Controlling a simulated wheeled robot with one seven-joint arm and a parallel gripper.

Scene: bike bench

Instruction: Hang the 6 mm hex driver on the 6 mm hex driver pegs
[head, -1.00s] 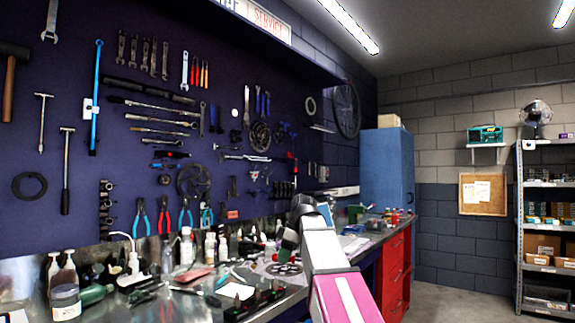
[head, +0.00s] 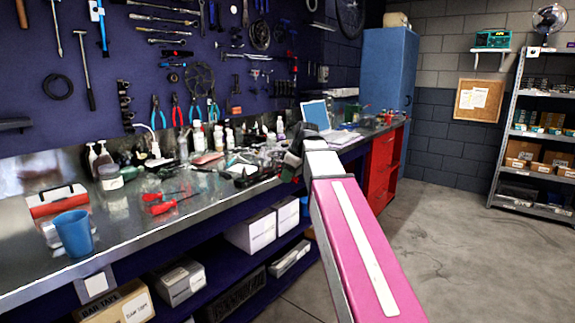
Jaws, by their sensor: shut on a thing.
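My gripper (head: 291,166) is a small dark shape at the far end of my arm, over the bench near its front edge. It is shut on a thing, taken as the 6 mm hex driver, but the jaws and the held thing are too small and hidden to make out. The dark blue tool wall (head: 150,75) stands behind the bench. T-handled tools (head: 84,62) hang at its left. I cannot pick out the 6 mm hex driver pegs.
The metal workbench (head: 140,240) is crowded with bottles and tools. A red drawer cabinet (head: 382,160) stands beyond my arm. The floor (head: 450,240) at right is clear.

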